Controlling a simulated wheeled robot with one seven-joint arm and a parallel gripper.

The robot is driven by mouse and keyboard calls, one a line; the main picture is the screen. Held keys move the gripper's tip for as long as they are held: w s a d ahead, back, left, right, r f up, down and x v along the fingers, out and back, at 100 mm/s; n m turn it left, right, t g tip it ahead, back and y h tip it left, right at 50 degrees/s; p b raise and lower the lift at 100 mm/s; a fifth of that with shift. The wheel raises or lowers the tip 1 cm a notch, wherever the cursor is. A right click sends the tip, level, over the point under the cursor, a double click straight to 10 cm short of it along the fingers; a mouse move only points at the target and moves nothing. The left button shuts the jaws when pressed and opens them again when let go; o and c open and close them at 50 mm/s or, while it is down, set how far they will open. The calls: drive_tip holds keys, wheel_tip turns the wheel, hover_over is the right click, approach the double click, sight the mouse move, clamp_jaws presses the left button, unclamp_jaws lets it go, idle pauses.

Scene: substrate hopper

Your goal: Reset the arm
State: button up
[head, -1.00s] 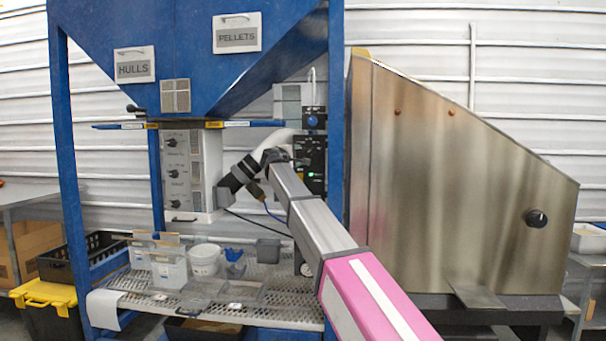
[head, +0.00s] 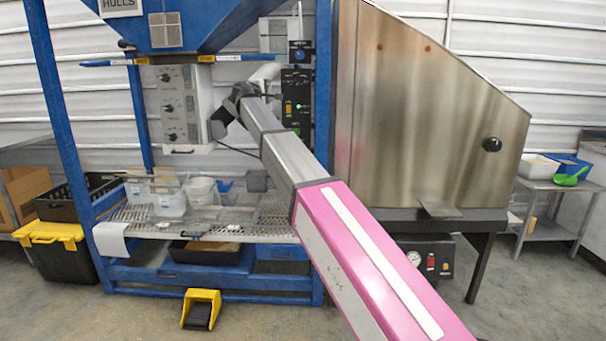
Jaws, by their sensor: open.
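My arm, pink near me and grey further out, reaches from the lower right toward the blue hopper frame. My gripper (head: 216,128) is at its far end, dark grey and small in the head view. It is open and appears empty, though its fingers are hard to make out. It is beside the lower right edge of the grey control box (head: 176,104) with black knobs; I cannot tell whether it touches. The perforated shelf (head: 150,226) is below it, with clear containers (head: 168,200) and a white tub (head: 200,190).
A black control panel (head: 297,95) with a green light stands just behind the wrist. A steel hopper (head: 430,120) fills the right. A yellow foot pedal (head: 201,309) and a black bin with yellow lid (head: 55,250) are on the floor.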

drive_tip(key=s+d+f+m+g+y, duration=0.1)
drive_tip(key=s+d+f+m+g, duration=0.2)
drive_tip(key=d+f, duration=0.8)
drive_tip(key=s+d+f+m+g, duration=0.1)
drive_tip(key=s+d+f+g, duration=0.35)
drive_tip(key=f, duration=1.15)
drive_tip(key=s+d+f+m+g+y, duration=0.15)
drive_tip(key=s+d+f, duration=0.5)
drive_tip(key=f, duration=0.75)
drive_tip(key=s+d+f+m+g+y, duration=0.2)
drive_tip(key=s+d+f+m+g, duration=0.1)
drive_tip(key=s+f, duration=0.8)
drive_tip(key=s+d+f+m+g+y, duration=0.3)
drive_tip(key=s+d+f, duration=0.5)
drive_tip(key=s+f, duration=0.4)
drive_tip(key=s+m+g, duration=0.1)
drive_tip(key=s+m, duration=0.1)
drive_tip(key=s, duration=0.3)
drive_tip(key=shift+s+d+f+g, duration=0.15)
drive_tip(key=shift+s+d+g, duration=0.05)
drive_tip(key=shift+s+g, duration=0.15)
